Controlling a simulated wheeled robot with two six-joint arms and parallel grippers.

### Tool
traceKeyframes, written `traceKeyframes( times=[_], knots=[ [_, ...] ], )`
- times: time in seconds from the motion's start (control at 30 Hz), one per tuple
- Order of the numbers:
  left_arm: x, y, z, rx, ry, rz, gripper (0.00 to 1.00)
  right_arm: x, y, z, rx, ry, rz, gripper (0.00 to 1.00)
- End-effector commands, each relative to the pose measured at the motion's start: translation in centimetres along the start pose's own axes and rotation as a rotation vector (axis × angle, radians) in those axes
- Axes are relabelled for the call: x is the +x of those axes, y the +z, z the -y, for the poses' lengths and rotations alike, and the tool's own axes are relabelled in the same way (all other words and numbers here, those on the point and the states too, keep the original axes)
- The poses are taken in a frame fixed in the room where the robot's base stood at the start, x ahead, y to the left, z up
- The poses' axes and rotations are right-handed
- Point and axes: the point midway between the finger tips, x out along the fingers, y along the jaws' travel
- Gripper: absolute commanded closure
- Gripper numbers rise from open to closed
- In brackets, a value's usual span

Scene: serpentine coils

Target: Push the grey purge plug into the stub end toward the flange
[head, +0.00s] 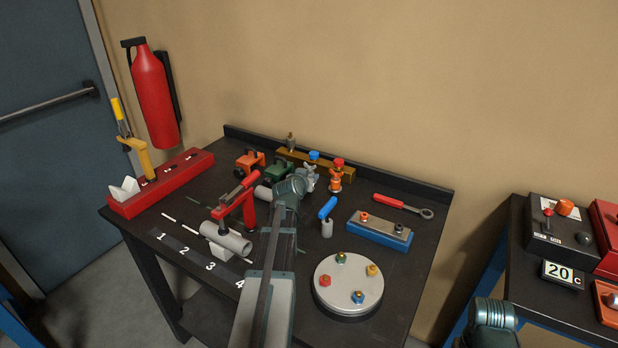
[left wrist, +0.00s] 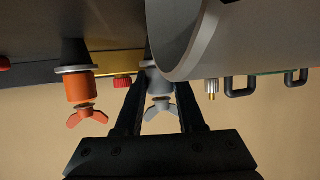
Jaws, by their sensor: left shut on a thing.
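The grey purge plug (left wrist: 161,88) has a winged end and sits between the fingers of my left gripper (left wrist: 160,110), which is shut on it. In the head view the left gripper (head: 292,187) is at the back middle of the table, and its wrist hides much of it. A grey pipe piece (head: 228,241) lies in a cradle left of my arm, beside a red clamp (head: 239,196). A large grey cylinder (left wrist: 200,40) looms close to the plug in the wrist view; I cannot tell if they touch.
An orange plug (head: 336,177) stands just right of the gripper; its wings show in the wrist view (left wrist: 82,92). A blue-handled tool (head: 327,212), a blue block (head: 380,232) and a round silver flange (head: 348,282) lie to the right. A red rack (head: 165,188) stands left.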

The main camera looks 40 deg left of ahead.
Motion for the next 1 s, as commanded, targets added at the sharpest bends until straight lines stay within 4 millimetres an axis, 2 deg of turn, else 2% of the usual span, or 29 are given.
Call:
traceKeyframes(
  times=[1.0],
  knots=[
    [-3.1,-7.3,0.0,0.000,0.000,-0.001,1.00,-7.9,0.5,-0.8,0.001,0.000,0.000,0.50]
  ],
)
